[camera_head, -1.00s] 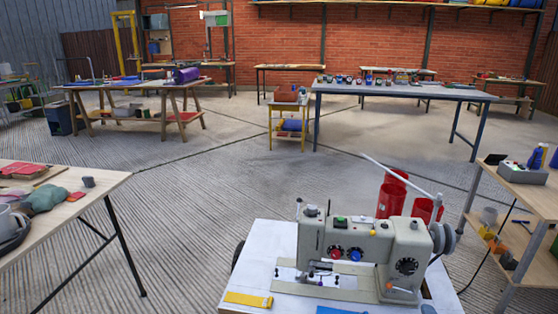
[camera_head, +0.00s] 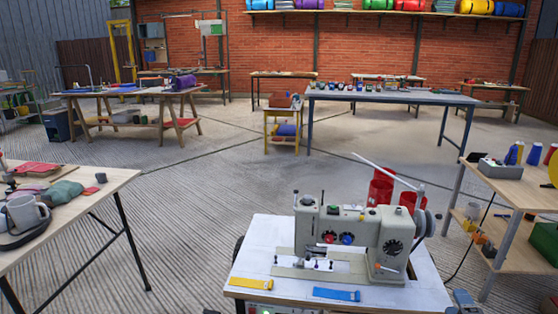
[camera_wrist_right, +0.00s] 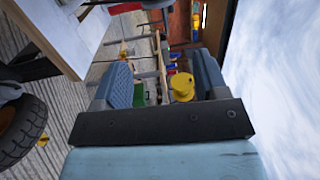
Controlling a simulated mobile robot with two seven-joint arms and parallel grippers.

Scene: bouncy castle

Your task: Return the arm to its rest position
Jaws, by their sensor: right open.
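My right gripper (camera_wrist_right: 163,82) is open in the right wrist view, with its two grey-blue fingers apart and nothing between them. In the head view only a small part of it (camera_head: 463,299) shows at the bottom edge, just right of the sewing machine table. The beige sewing machine (camera_head: 350,235) stands upright on its white-topped table (camera_head: 265,240), left of my right gripper and apart from it. My left gripper is not in view.
A shelf unit (camera_head: 510,190) with spools and boxes stands close on the right. A yellow strip (camera_head: 252,283) and a blue strip (camera_head: 337,294) lie at the table's front. Open floor (camera_head: 240,170) lies beyond.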

